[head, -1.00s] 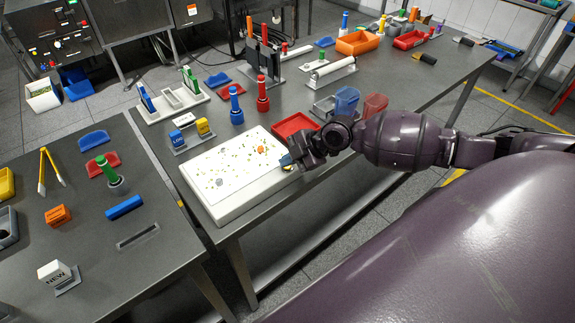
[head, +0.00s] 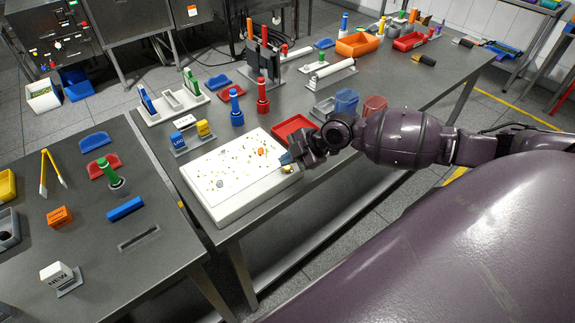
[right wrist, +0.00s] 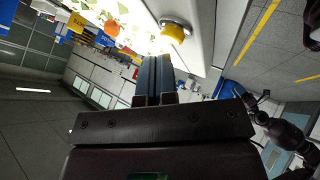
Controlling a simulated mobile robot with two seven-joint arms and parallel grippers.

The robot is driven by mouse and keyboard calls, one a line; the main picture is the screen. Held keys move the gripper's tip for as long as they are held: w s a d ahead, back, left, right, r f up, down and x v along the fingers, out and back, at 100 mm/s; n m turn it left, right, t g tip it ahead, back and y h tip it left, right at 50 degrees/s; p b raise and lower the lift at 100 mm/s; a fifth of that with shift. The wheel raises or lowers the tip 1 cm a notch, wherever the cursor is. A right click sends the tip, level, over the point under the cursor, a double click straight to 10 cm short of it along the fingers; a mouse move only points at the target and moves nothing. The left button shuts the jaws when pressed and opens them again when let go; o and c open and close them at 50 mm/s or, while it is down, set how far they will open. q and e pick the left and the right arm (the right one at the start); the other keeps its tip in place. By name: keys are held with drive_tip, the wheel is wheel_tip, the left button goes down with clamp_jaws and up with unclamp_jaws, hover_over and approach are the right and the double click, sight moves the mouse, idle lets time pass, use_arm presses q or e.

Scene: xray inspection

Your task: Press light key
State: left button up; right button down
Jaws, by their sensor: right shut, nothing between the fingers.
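The white light box (head: 238,207) lies on the long grey table. Its pale top panel is strewn with small specks, and the panel looks bright in the right wrist view. A round yellow light key (head: 287,169) with a metal collar sits at the box's near right corner; it also shows in the right wrist view (right wrist: 174,32). My right gripper (head: 285,158) is shut and empty. Its fingertips (right wrist: 157,60) are beside the key, with a gap seen in the wrist view. My left gripper is not in view.
A red tray (head: 292,125) lies right behind my right gripper. A separate table at left holds several small items.

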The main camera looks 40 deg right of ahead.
sight(288, 169)
drive_tip(key=shift+r+p, duration=1.8)
drive_tip(key=shift+r, duration=0.95)
